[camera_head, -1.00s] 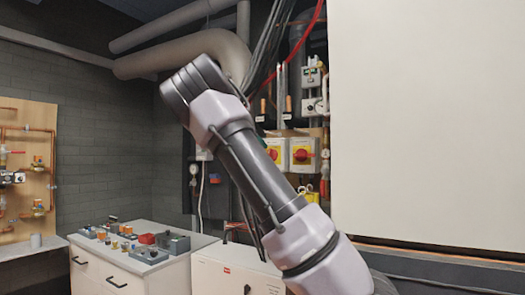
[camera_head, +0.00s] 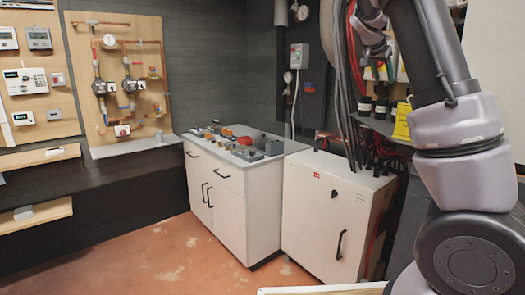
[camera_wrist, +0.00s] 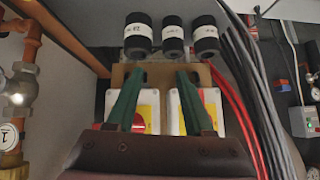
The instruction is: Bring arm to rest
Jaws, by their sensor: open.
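My gripper (camera_wrist: 160,74) shows in the wrist view with its two green fingers apart and nothing between them. It faces two yellow-and-white switch boxes (camera_wrist: 148,110) with a red knob, mounted on a wooden board. The fingers overlap the boxes in the picture; I cannot tell the gap. In the head view my arm rises along the right side and bends at the top edge. Its end is not clearly seen there.
Black cylinders (camera_wrist: 138,35) hang above the fingers in the wrist view. Red and black cables (camera_head: 350,90) run close left of my arm. A white cabinet (camera_head: 325,215) and a drawer unit (camera_head: 220,190) stand left. The floor (camera_head: 160,255) in front is clear.

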